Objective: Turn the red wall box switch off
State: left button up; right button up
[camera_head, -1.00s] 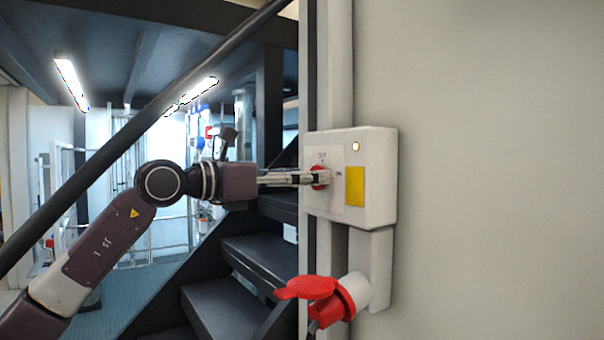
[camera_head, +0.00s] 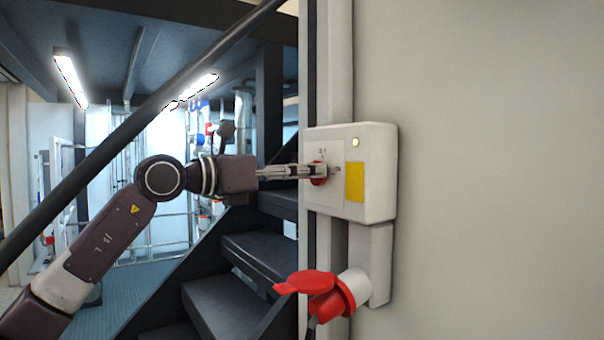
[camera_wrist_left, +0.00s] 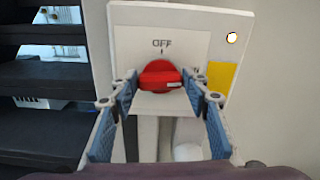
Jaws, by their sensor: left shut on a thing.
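The red rotary switch (camera_head: 319,180) is on the front of a pale wall box (camera_head: 378,188). In the left wrist view the red knob (camera_wrist_left: 160,75) sits below the label "OFF" with a small mark under it. A pale line runs roughly level across the knob. My left gripper (camera_head: 312,172) reaches in from the left, and its fingers hide part of the knob in the head view. In the left wrist view its two fingertips (camera_wrist_left: 160,82) are on either side of the knob, shut on it. My right gripper is not in view.
The box carries a yellow label (camera_head: 354,182) and a lit indicator lamp (camera_head: 355,142). A red-capped socket (camera_head: 328,292) hangs below it. Dark stairs (camera_head: 240,262) and a diagonal handrail (camera_head: 115,150) lie to the left. The plain wall (camera_head: 490,170) fills the right.

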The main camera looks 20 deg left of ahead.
pick_arm(q)
jog(key=shift+w+a+f+n+b, duration=0.15)
jog(key=shift+n+b, duration=0.2)
jog(key=shift+n, duration=3.75)
jog(key=shift+s+a+n+b, duration=0.1)
jog(key=shift+n+b, duration=0.25)
jog(key=shift+n, duration=3.75)
jog(key=o, duration=1.2)
jog(key=shift+w, duration=0.1)
jog(key=shift+c, duration=0.2)
jog(key=v, duration=1.2)
jog(key=shift+f, duration=0.1)
